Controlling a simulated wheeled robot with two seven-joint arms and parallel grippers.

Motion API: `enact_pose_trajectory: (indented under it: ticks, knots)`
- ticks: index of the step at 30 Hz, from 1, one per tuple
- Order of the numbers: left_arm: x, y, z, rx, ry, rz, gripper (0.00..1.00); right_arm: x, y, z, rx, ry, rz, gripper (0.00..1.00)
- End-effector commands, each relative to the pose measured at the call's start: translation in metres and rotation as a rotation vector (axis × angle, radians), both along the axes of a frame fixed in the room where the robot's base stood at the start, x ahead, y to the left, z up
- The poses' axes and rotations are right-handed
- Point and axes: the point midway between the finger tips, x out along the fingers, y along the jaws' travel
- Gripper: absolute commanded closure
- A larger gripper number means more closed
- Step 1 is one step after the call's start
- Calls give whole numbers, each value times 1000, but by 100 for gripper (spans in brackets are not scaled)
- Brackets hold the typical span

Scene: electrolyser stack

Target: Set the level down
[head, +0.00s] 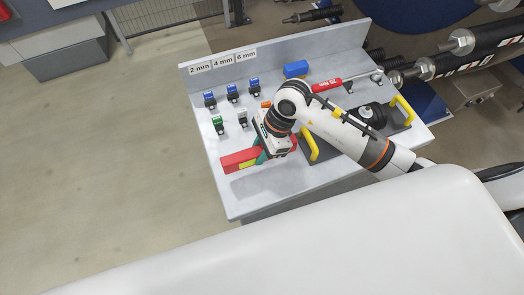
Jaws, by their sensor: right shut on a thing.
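The level (238,160) is a red bar with a yellow patch, near the front left of the grey bench (262,203). My right gripper (263,156) is shut on it, and the gripper's body and fingers cover part of the bar. A soft shadow lies on the bench top in front of the level, so it seems to be held a little above the surface. The exact gap cannot be told. My left gripper is not in view.
Small blue-topped (232,93), green-topped (217,124) and white pieces stand behind the level, under the 2, 4 and 6 mm labels. A blue block (296,69), a red-handled wrench (328,85) and a dark tray with yellow handles (403,110) are farther back and right. The front strip is clear.

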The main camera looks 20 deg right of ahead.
Motion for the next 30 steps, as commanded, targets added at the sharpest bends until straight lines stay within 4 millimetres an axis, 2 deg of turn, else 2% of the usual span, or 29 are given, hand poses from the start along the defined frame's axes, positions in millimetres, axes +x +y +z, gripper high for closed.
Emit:
enact_pose_trajectory:
  ticks: [5, 11, 21, 22, 24, 26, 30]
  knots:
    - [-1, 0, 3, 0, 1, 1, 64, 0, 1, -13, 2, 1, -1, 100]
    - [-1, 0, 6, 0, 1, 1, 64, 0, 1, -39, 2, -1, 0, 100]
    - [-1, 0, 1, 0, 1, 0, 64, 1, 0, -45, 0, -4, 2, 100]
    - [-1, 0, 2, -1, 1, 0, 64, 0, 0, -44, 0, -3, 1, 70]
    - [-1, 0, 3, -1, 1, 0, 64, 0, 0, -44, 0, -2, 1, 58]
    - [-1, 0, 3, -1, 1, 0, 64, 0, 0, -44, 0, -2, 1, 51]
    - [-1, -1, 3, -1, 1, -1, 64, 0, 0, -43, 0, -2, 1, 51]
